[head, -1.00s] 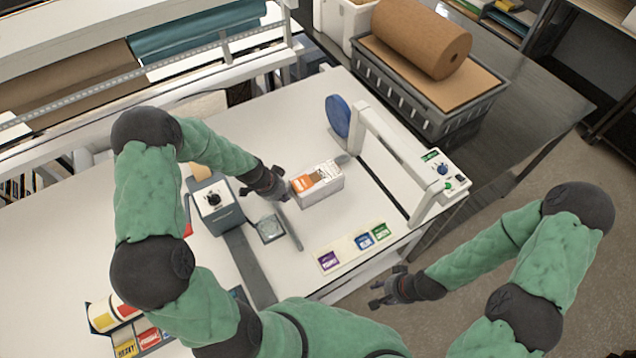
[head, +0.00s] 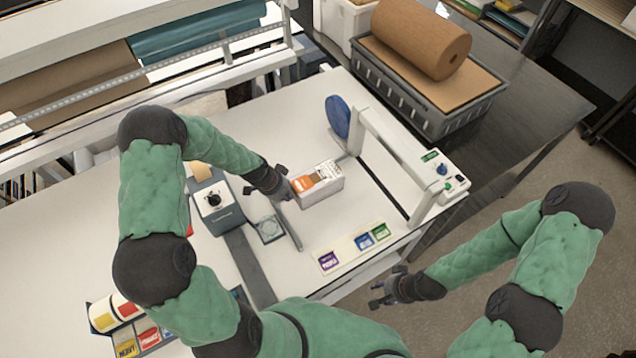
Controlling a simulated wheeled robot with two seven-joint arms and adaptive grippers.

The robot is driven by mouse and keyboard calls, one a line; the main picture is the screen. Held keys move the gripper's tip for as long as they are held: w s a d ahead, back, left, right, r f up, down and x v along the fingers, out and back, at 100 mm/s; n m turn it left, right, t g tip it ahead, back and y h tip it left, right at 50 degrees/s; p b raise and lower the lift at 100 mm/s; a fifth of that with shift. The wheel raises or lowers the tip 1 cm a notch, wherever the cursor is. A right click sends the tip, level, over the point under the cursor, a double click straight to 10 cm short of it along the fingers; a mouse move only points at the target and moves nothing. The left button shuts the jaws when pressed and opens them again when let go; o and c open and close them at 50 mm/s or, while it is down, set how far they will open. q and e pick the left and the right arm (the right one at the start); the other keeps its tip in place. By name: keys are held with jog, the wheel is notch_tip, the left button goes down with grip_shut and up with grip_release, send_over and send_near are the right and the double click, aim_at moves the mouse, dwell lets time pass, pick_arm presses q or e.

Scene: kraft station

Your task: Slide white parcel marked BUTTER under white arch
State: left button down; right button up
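A white parcel (head: 322,190) with an orange label on top stands on the white table, left of the arch; the word on it is too small to read. The white arch (head: 392,150) spans a dark strip at the table's right side, apart from the parcel. My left gripper (head: 283,184) is at the parcel's left side, touching or very close to it; its fingers are too small and dark to tell if they are open. My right gripper (head: 378,296) is open and empty, off the table's front edge.
A label strip (head: 345,252) lies at the front edge. A grey dispenser (head: 215,212) stands left. The table between parcel and arch is clear.

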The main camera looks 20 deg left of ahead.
aim_at(306, 182)
pick_arm(q)
jog(key=shift+w+d, duration=0.6)
jog(key=shift+w, duration=0.1)
jog(key=shift+w+d, duration=0.95)
jog(key=shift+w, duration=0.2)
jog(key=shift+w+d+b, duration=0.7)
jog(key=shift+w+d, duration=0.25)
jog(key=shift+w, duration=0.2)
jog(key=shift+w+d, duration=0.1)
